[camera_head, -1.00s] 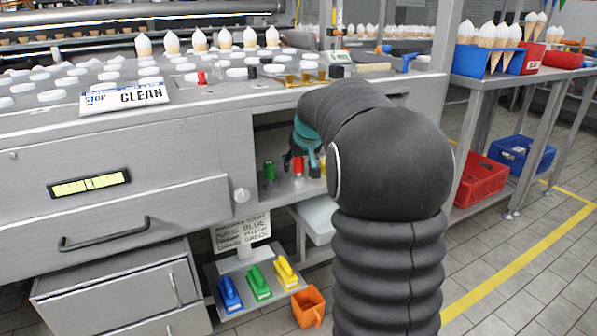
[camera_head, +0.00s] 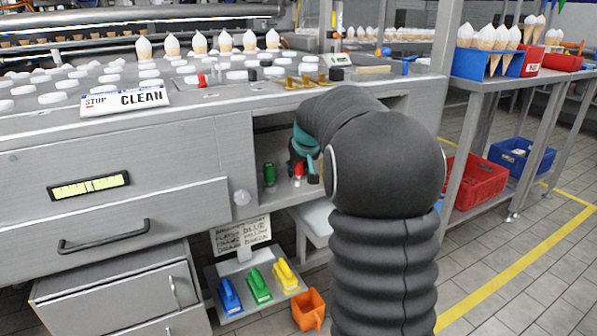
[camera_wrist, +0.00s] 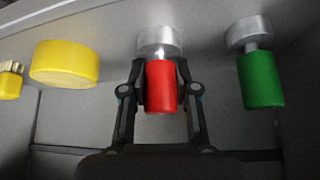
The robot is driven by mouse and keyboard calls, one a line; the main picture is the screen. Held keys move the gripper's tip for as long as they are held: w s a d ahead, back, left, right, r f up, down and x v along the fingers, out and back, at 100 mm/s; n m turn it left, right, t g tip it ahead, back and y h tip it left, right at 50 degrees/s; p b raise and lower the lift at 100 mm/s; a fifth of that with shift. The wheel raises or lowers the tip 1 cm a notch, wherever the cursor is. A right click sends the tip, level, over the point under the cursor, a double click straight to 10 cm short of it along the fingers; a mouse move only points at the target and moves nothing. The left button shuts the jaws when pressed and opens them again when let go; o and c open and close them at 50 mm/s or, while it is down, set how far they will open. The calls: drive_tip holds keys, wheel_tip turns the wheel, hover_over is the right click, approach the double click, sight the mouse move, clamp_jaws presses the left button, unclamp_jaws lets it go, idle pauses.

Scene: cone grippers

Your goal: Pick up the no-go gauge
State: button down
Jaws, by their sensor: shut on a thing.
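The no-go gauge, which I take to be the red-handled one (camera_wrist: 161,86), has a bright metal end and stands in the open bay under the counter. It also shows in the head view (camera_head: 299,169), partly covered by my gripper. My gripper (camera_wrist: 162,90) has a finger on each side of the red handle and is shut on it. A green-handled gauge (camera_wrist: 260,78) with a similar metal end stands apart to the right in the wrist view. The green one is to the left in the head view (camera_head: 269,174). I cannot tell whether the red gauge is off the shelf.
A yellow round thing (camera_wrist: 64,64) and a small yellow brush-like thing (camera_wrist: 11,80) lie left of the gripper in the wrist view. The bay's side wall (camera_head: 233,150) and the counter edge above (camera_head: 215,104) hem in my arm.

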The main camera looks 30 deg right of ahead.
drive_tip(key=shift+r, duration=0.25)
drive_tip(key=s+a+b, duration=0.1)
drive_tip(key=s+a, duration=0.2)
drive_tip(key=s, duration=1.4)
drive_tip(key=shift+s, duration=0.4)
